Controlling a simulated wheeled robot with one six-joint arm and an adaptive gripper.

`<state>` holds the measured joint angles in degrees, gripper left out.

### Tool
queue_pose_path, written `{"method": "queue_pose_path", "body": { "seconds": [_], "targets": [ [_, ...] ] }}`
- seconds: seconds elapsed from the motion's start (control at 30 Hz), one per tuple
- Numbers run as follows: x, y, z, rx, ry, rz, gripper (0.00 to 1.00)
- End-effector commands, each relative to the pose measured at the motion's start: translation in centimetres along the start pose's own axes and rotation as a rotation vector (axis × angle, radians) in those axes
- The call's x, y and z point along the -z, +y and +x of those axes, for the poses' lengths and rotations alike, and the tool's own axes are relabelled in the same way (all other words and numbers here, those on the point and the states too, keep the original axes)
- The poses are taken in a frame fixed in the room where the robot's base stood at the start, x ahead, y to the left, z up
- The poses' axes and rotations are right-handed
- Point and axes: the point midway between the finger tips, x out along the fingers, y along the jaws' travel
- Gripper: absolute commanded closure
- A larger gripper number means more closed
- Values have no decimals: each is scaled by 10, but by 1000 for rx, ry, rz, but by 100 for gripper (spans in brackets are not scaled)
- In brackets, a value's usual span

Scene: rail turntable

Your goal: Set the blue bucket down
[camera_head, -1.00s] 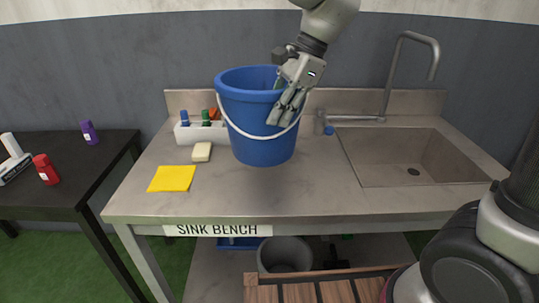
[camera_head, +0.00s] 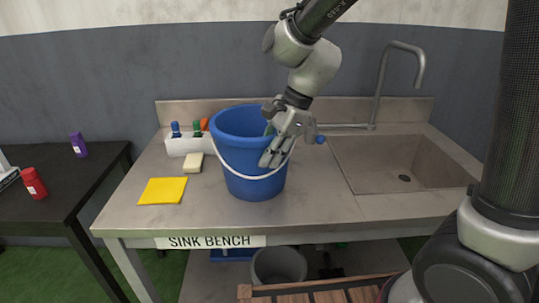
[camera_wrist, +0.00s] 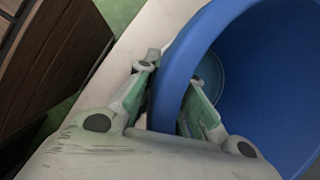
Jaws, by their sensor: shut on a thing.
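The blue bucket (camera_head: 252,165) with a white wire handle is upright over the sink bench (camera_head: 320,200), left of the sink. Its base looks at or very near the bench top; I cannot tell whether it touches. My gripper (camera_head: 274,146) is shut on the right side of the bucket's rim. In the wrist view, one finger of my gripper (camera_wrist: 165,98) is outside the blue wall and the other inside. The bucket (camera_wrist: 258,60) looks empty in the part that shows there.
A white caddy (camera_head: 190,143) with bottles, a cream sponge (camera_head: 193,162) and a yellow cloth (camera_head: 162,190) lie left of the bucket. The sink basin (camera_head: 400,165) and tall tap (camera_head: 383,85) are to the right. A grey bin (camera_head: 278,266) stands below the bench.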

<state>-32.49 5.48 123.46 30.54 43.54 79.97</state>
Motion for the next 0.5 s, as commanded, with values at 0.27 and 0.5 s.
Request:
{"method": "queue_pose_path", "body": {
  "seconds": [0.27, 0.5],
  "targets": [
    [0, 0, 1, 0, 0, 0, 68],
    [0, 0, -1, 0, 0, 0, 68]
  ]
}}
